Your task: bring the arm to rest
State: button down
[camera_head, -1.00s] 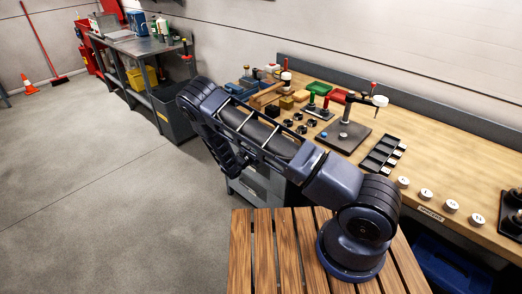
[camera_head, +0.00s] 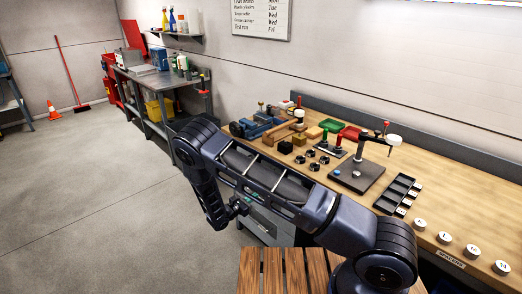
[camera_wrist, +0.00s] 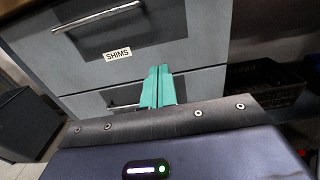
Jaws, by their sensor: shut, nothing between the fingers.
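My arm (camera_head: 265,175) reaches up from its base, runs left across the front of the workbench and bends down at the elbow. My gripper (camera_head: 240,207) hangs at the arm's lower end, in front of the bench's grey drawers; its fingers are too small to read there. In the wrist view, the teal fingers of my gripper (camera_wrist: 159,70) are together, shut and empty. They point toward a grey drawer front labelled SHIMS (camera_wrist: 118,55), and I cannot tell the exact gap.
The wooden workbench (camera_head: 440,215) holds a vise, a black stand (camera_head: 357,173), a black tray (camera_head: 398,194) and several white round pieces. A slatted wooden surface (camera_head: 265,275) lies by my arm base. A metal side table (camera_head: 160,75) stands further back. The floor at left (camera_head: 90,200) is clear.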

jog(key=s+d+r+m+g+y, duration=0.2)
jog(key=d+r+m+g, duration=0.45)
jog(key=d+r, duration=0.65)
jog(key=s+d+r+m+g+y, duration=0.1)
jog(key=d+r+m+g, duration=0.65)
jog(key=r, duration=0.95)
jog(key=s+d+r+m+t+y, duration=0.2)
jog(key=s+d+r+m+y, duration=0.45)
jog(key=s+d+r, duration=0.55)
jog(key=s+d+r+m+t+y, duration=0.1)
jog(key=s+r+m+t, duration=0.1)
jog(key=s, duration=0.5)
jog(key=s+r+m+t+y, duration=0.1)
jog(key=s+r+m+y, duration=0.1)
jog(key=s+r+m, duration=0.2)
jog(key=s+r, duration=0.1)
jog(key=s, duration=0.2)
jog(key=shift+d+r+t, duration=0.25)
jog(key=shift+d+t, duration=0.1)
jog(key=shift+t, duration=0.05)
